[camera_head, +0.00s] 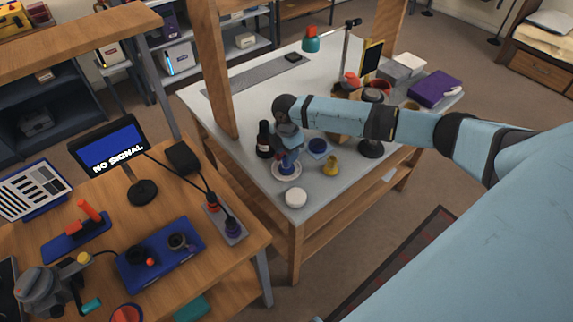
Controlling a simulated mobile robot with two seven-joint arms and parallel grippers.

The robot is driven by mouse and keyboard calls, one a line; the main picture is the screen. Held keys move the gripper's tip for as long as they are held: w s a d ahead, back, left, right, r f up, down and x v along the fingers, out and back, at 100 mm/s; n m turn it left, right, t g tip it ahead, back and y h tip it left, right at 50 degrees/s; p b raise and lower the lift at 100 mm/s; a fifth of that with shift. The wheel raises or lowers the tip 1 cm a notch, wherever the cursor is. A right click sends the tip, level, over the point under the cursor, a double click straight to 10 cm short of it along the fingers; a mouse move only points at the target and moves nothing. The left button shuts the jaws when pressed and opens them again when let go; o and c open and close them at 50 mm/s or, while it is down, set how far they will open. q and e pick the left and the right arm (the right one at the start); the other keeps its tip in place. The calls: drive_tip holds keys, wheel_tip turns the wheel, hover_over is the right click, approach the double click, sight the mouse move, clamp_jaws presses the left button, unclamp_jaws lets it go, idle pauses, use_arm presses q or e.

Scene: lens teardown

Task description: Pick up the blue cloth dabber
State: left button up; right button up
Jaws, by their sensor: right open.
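My right arm reaches in from the right over the pale worktable (330,60), and its right gripper (287,162) points down with its jaws open. Under the gripper is a small white dish (287,175). Something blue with a bit of red shows at the fingertips, mostly hidden by the gripper; I cannot tell whether it is the blue cloth dabber. A dark blue round piece (318,145) lies on a blue square just right of the gripper, apart from it. My left gripper is not in view.
A dark bottle (264,140) stands close left of the gripper. A yellow pot (331,166) and a white round lid (295,197) are nearer the table's front corner. A wooden post (214,75) rises at left. A wooden desk with a monitor (108,146) stands at lower left.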

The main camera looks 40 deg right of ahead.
drive_tip(key=shift+f, duration=1.45)
drive_tip(key=c, duration=0.7)
drive_tip(key=shift+o, duration=0.2)
wheel_tip(320, 180, up, 20)
drive_tip(key=shift+o, duration=0.2)
